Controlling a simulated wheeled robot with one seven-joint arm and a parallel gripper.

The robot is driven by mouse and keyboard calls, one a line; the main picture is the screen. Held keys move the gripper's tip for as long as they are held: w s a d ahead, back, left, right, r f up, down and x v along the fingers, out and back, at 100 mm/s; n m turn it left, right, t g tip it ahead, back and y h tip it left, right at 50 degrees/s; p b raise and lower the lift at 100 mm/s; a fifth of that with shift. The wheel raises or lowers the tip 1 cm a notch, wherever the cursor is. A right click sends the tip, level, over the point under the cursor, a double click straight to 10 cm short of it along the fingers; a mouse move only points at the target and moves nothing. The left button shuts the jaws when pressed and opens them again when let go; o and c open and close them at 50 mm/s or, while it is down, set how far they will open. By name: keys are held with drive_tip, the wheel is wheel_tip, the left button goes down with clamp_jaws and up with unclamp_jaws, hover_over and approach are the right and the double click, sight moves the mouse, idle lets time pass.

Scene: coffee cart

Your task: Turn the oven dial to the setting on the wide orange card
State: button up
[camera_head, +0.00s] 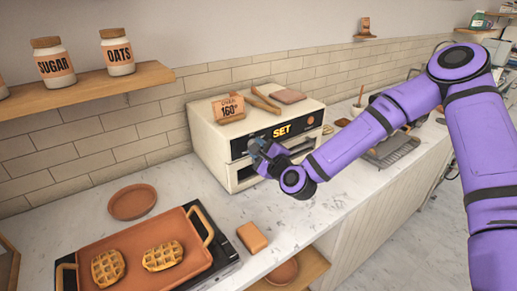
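The cream oven (215,150) stands on the counter against the tiled wall. Its dark front panel shows a lit orange display (282,130) reading "SET". A small round part (310,121), possibly the dial, sits at the right end of the panel; its setting is too small to read. An orange card (228,107) on the oven's top reads "OVEN" and "160°". My gripper (257,149) is at the left part of the oven front, below and left of the display. It hides part of the front. I cannot tell whether it touches the oven or whether its fingers are open.
Wooden tongs (264,101) and a flat brown item (288,96) lie on the oven. An orange tray (180,282) with two waffles (162,256) sits at front left. A round terracotta dish (132,202) and an orange block (252,237) lie nearby. Jars stand on a shelf (70,96).

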drive_tip(key=shift+m, duration=0.3)
drive_tip(key=o, duration=0.9)
drive_tip(key=shift+o, duration=0.2)
drive_tip(key=shift+s+d, duration=0.1)
drive_tip(key=v, duration=1)
drive_tip(key=shift+s+d, duration=0.15)
drive_tip(key=shift+s, duration=0.1)
drive_tip(key=shift+f, duration=0.15)
